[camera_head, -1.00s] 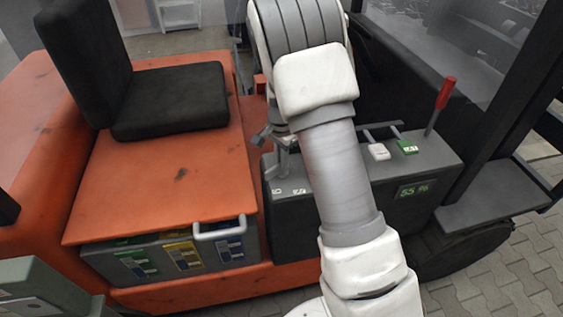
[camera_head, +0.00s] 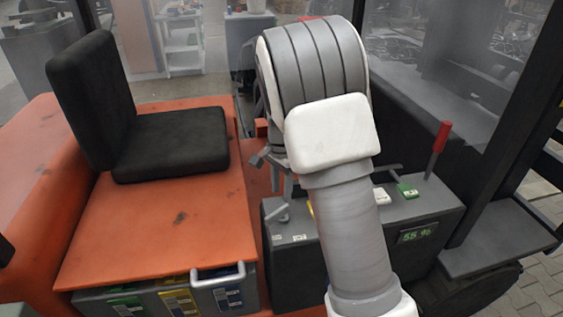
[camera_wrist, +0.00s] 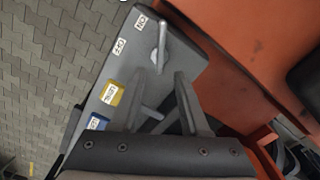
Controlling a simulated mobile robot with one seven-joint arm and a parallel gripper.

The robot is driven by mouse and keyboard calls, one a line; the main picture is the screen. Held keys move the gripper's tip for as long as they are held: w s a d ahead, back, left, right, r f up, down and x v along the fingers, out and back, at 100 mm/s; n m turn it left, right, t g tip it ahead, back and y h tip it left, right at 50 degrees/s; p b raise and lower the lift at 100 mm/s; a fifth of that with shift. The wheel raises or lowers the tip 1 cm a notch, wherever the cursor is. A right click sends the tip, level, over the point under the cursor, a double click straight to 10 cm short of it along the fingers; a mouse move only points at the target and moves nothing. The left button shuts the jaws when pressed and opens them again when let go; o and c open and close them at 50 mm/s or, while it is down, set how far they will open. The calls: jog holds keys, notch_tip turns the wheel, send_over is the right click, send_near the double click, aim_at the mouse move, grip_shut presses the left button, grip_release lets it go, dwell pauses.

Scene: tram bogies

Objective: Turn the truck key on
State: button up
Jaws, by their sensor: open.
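The truck key (camera_wrist: 162,45) is a small silver lever on the grey control panel (camera_wrist: 188,57), beside the white ON label (camera_wrist: 141,22) and OFF label (camera_wrist: 121,45). I cannot tell which label it points to. My gripper (camera_wrist: 166,73) is open, with its two dark fingers apart over the panel and nothing between them. In the wrist picture, the key is just beyond the fingertips; contact is not clear. In the head view the key (camera_head: 281,212) shows at the panel's left end, below my gripper (camera_head: 270,165), which is partly hidden by my arm.
Yellow (camera_wrist: 110,92) and blue (camera_wrist: 97,122) labelled parts are on the panel. A red-handled lever (camera_head: 438,148), a green button (camera_head: 407,190) and a display (camera_head: 416,233) are at its right. The black seat (camera_head: 171,144) and orange body (camera_head: 160,228) lie left.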

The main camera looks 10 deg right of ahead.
aim_at(282, 208)
notch_tip(282, 208, up, 10)
dwell(0.3)
jog(key=shift+r, duration=0.1)
jog(key=s+r+n+t+y, duration=0.1)
jog(key=s+r+n+t, duration=0.2)
jog(key=s+r+n, duration=0.55)
jog(key=s+n+t+h, duration=0.1)
jog(key=s+n+t, duration=0.1)
jog(key=s, duration=1.7)
jog(key=shift+d+f+n+t, duration=0.2)
jog(key=shift+n+t, duration=0.1)
jog(key=shift+n, duration=0.55)
jog(key=shift+d, duration=0.2)
